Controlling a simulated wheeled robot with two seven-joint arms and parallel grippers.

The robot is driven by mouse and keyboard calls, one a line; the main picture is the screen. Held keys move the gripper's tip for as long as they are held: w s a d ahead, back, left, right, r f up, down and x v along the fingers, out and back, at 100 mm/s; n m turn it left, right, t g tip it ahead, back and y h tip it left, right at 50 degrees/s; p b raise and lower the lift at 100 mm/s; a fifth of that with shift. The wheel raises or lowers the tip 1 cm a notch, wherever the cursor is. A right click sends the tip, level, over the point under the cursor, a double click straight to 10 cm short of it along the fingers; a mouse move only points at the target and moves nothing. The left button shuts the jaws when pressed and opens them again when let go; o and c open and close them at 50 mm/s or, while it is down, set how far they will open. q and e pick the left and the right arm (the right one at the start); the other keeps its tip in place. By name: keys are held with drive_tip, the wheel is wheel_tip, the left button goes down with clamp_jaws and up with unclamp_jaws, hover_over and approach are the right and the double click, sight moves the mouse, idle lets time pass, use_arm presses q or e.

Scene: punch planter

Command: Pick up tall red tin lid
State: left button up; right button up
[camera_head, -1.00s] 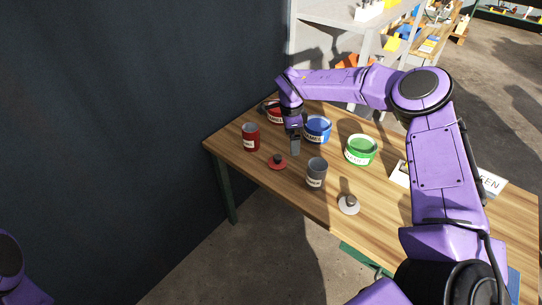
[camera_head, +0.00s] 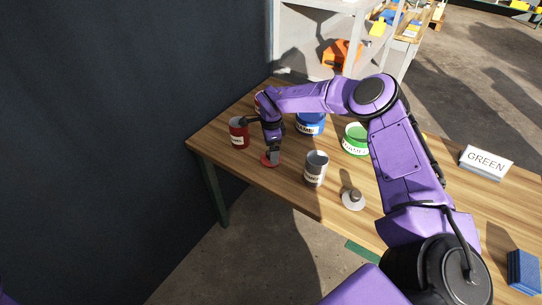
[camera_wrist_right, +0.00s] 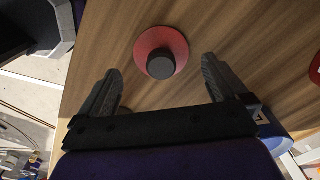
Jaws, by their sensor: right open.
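The red lid (camera_head: 267,161) with a dark knob lies flat on the wooden table. In the right wrist view the red lid (camera_wrist_right: 150,40) shows whole, its dark round knob (camera_wrist_right: 161,64) facing the camera. My right gripper (camera_head: 273,155) is just over the lid in the head view and partly hides it. In the wrist view the right gripper (camera_wrist_right: 165,82) is open and empty, its fingers to either side of the knob's line, with the lid ahead of them. A tall red tin (camera_head: 239,132) stands upright left of the lid. My left gripper is not in view.
A grey tin (camera_head: 316,169) stands right of the lid, with a grey-white lid (camera_head: 353,199) beyond it. Blue (camera_head: 311,124) and green (camera_head: 356,139) tins stand behind. A dark wall borders the table's left.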

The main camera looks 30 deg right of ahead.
wheel_tip(320, 180, down, 3)
drive_tip(key=shift+w+f, duration=0.15)
drive_tip(key=shift+f, duration=0.05)
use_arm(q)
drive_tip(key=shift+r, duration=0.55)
use_arm(e)
drive_tip(key=shift+r, duration=0.1)
drive_tip(key=c, duration=1)
drive_tip(key=shift+o, duration=0.2)
drive_tip(key=shift+r, duration=0.1)
